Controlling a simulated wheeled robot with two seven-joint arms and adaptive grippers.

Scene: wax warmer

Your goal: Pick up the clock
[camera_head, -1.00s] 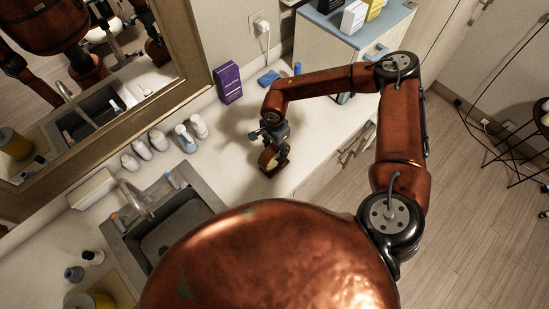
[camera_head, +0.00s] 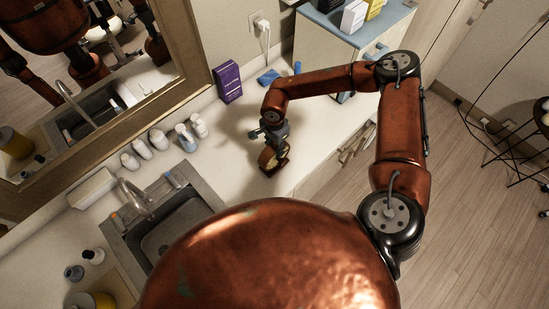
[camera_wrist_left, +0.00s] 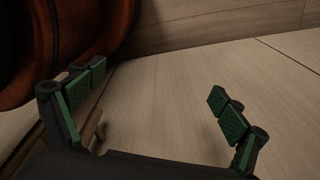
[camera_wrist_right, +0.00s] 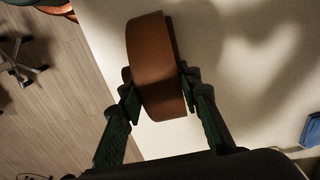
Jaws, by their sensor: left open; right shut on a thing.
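The clock (camera_head: 268,157) is a small round-faced piece in a brown wooden case, on or just above the white counter right of the sink. In the right wrist view its curved brown case (camera_wrist_right: 154,62) stands between the fingers. My right gripper (camera_head: 272,140) reaches it from above and is shut on it, with one finger on each side (camera_wrist_right: 160,103). Whether its base touches the counter I cannot tell. My left gripper (camera_wrist_left: 160,95) is open and empty over the wood-look floor; it is not visible in the head view.
The counter holds a purple box (camera_head: 229,82), several white bottles (camera_head: 159,140) and a sink (camera_head: 172,232). A blue-topped cabinet (camera_head: 335,28) with boxes stands behind my right arm. The counter's front edge is close to the clock. A mirror (camera_head: 85,80) hangs at left.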

